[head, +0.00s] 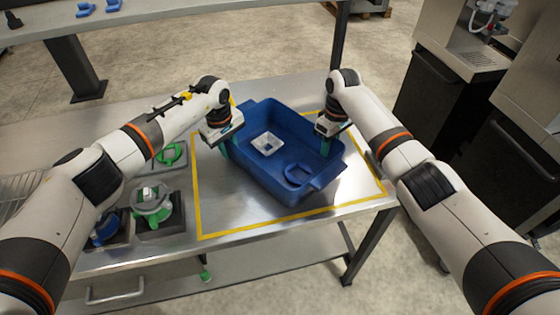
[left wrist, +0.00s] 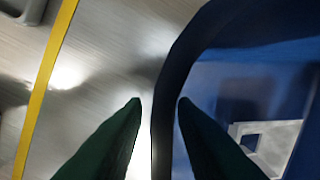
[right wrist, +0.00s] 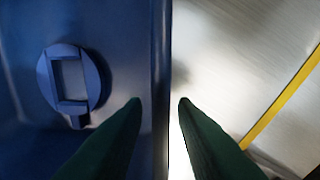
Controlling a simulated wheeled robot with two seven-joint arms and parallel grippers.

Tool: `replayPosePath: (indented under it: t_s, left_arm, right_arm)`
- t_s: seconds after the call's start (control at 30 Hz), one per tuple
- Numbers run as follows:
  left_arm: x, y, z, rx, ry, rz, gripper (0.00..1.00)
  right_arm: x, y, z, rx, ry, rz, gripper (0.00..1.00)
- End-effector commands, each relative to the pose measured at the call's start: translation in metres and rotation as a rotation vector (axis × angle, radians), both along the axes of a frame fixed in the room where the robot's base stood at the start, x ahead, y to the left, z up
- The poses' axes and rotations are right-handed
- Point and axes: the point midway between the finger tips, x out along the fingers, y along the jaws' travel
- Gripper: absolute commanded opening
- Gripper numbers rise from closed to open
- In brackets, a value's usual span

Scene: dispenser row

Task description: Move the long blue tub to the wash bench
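The long blue tub (head: 288,122) sits on the metal table inside a yellow outline. It holds a white square piece (head: 267,143) and a blue ring-shaped piece (head: 298,174). My left gripper (head: 226,148) is at the tub's left wall. In the left wrist view its dark green fingers (left wrist: 160,104) stand apart with the rim between them. My right gripper (head: 326,145) is at the opposite right wall. In the right wrist view its fingers (right wrist: 160,104) also stand apart, one on each side of the rim. Narrow gaps show beside the rim in both wrist views.
Green and grey fixtures (head: 152,207) stand on the table left of the yellow outline (head: 197,205). Another bench (head: 150,12) with small blue pieces is at the back left. Dark-fronted dispensers (head: 437,95) stand at the right, with bare floor between them and the table.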

Motion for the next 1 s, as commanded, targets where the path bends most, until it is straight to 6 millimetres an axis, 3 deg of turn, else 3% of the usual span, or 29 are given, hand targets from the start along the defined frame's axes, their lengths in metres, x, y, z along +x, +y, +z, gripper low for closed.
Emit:
replayPosePath:
  t_s: [0.17, 0.4, 0.6, 0.83, 1.0]
  left_arm:
    - [0.000, 0.002, 0.023, 0.000, -0.004, -0.002, 0.25]
    - [-0.003, 0.005, 0.075, 0.000, -0.006, 0.000, 0.25]
    - [-0.005, 0.007, 0.106, 0.001, -0.002, 0.001, 0.25]
    - [-0.007, 0.008, 0.118, 0.001, 0.000, 0.001, 0.25]
    - [-0.007, 0.008, 0.118, 0.001, 0.000, 0.001, 0.25]
  right_arm:
    - [0.000, 0.000, 0.000, 0.000, 0.000, 0.000, 0.25]
    - [0.000, 0.000, 0.000, 0.000, 0.000, 0.001, 0.25]
    - [0.000, 0.000, 0.000, 0.000, 0.000, 0.000, 0.25]
    - [0.001, 0.000, 0.007, 0.001, -0.002, 0.000, 0.25]
    - [0.003, -0.002, 0.037, 0.001, -0.006, 0.001, 0.25]
